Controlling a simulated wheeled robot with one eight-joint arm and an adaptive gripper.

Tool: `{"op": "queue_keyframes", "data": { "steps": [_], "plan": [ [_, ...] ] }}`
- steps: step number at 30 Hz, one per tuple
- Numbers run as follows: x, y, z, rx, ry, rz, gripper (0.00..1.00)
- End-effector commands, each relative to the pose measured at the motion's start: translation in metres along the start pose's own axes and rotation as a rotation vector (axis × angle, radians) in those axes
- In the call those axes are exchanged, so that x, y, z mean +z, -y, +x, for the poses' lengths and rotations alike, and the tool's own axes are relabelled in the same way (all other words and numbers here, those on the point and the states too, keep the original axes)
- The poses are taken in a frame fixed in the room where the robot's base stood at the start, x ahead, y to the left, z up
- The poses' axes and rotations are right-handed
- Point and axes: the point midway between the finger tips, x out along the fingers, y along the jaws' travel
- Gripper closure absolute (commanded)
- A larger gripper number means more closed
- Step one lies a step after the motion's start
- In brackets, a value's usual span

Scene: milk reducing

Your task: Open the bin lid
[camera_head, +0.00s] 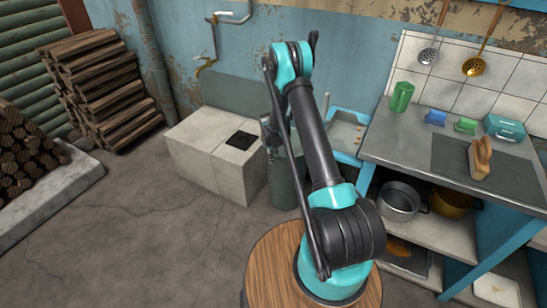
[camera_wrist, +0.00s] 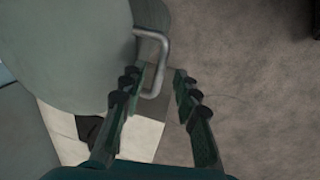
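The grey-green bin (camera_head: 288,182) stands on the floor beside the pale block, partly hidden behind my arm. In the wrist view, a large rounded grey-green surface (camera_wrist: 70,50), seemingly the bin lid, fills the upper left. A bent metal handle (camera_wrist: 163,62) sticks out from its right edge. My gripper (camera_wrist: 157,73) is open, with one dark finger on each side of the handle's lower part. A gap shows between the handle and the right finger. The left finger overlaps the handle's near end; I cannot tell whether they touch. In the head view my gripper is mostly hidden behind my arm.
A pale block (camera_head: 205,150) with a dark square opening stands left of the bin. A blue-edged basin (camera_head: 342,135) and a metal counter (camera_head: 400,140) with cups and a shelf of pots are to the right. A round wooden stool (camera_head: 268,262) is in front.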

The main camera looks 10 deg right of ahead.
Motion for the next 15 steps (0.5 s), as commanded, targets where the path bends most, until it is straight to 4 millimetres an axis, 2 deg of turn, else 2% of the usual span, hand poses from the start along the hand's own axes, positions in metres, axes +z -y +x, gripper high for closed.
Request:
{"op": "queue_keyframes", "data": {
  "steps": [9,15],
  "plan": [
    [0.0001,0.0001,0.0022,0.0,0.0,0.0,0.69],
    [0.0001,0.0,0.0021,0.0,0.0,0.0,0.93]
  ]
}}
